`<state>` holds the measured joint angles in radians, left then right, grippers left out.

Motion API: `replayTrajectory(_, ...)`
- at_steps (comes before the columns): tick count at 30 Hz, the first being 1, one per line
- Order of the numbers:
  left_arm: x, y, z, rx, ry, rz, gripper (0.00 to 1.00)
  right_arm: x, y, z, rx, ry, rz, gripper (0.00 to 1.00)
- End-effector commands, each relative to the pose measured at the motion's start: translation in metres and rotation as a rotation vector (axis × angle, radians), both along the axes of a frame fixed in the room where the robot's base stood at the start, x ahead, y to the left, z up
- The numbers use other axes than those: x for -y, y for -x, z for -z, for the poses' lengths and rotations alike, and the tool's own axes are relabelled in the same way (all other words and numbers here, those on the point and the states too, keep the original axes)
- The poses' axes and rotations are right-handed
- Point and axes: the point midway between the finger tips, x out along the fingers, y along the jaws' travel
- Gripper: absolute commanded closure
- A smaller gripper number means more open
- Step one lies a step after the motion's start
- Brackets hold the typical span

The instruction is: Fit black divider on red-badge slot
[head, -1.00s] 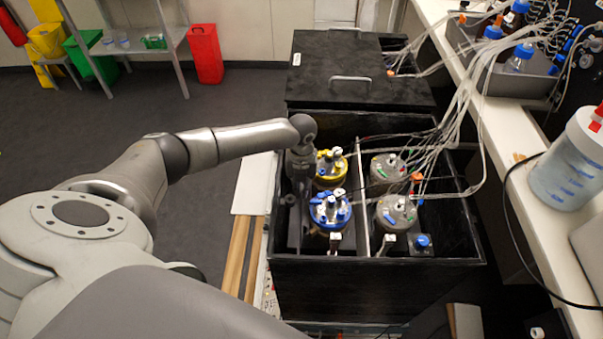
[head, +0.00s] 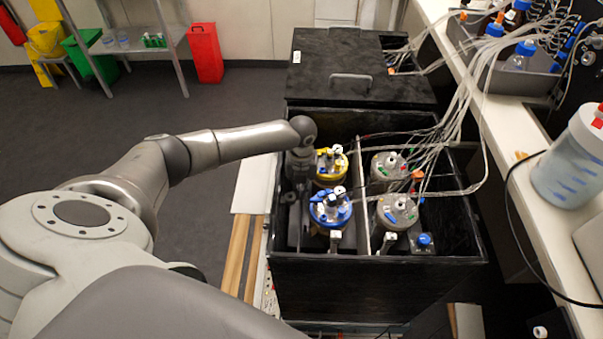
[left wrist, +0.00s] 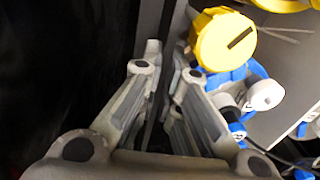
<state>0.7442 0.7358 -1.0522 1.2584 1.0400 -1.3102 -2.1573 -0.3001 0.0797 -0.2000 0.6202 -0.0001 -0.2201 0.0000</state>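My left gripper (head: 293,200) points down into the left side of an open black box (head: 375,287), beside a yellow-capped vessel (head: 331,163) and a blue-capped vessel (head: 331,207). In the left wrist view its two fingers (left wrist: 166,75) converge toward their tips with a narrow dark gap between them. I cannot tell whether a thin black divider is in that gap. The yellow cap (left wrist: 225,38) is close to the right of the fingertips. I cannot make out the black divider or a red badge for certain. My right gripper is not in view.
Two grey-topped vessels (head: 389,165) (head: 398,209) stand in the right half of the box, past a pale central strip (head: 362,205). Loose tubing (head: 462,110) crosses over that side. A closed black lid (head: 358,68) lies behind. A white bench (head: 515,150) runs along the right.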

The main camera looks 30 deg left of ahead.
Motion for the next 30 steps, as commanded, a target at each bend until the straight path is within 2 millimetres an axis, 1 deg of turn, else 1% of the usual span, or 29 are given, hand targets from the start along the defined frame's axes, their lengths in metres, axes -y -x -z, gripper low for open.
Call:
replayTrajectory(10, 0.0, 0.0, 0.0, 0.001, 0.001, 0.0, 1.0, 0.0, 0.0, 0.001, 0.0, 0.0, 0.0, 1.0)
replayTrajectory(23, 0.0, 0.0, 0.013, 0.001, 0.001, 0.0, 1.0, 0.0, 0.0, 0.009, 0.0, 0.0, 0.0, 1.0)
replayTrajectory(24, 0.0, -0.001, 0.011, 0.001, 0.0, 0.0, 0.91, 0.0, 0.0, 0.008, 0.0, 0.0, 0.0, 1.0)
replayTrajectory(29, 0.0, 0.0, 0.011, 0.001, 0.001, 0.0, 0.71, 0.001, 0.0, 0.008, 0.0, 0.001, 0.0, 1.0)
replayTrajectory(30, 0.0, 0.0, 0.011, 0.001, 0.001, 0.0, 0.7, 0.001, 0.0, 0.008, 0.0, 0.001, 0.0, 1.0)
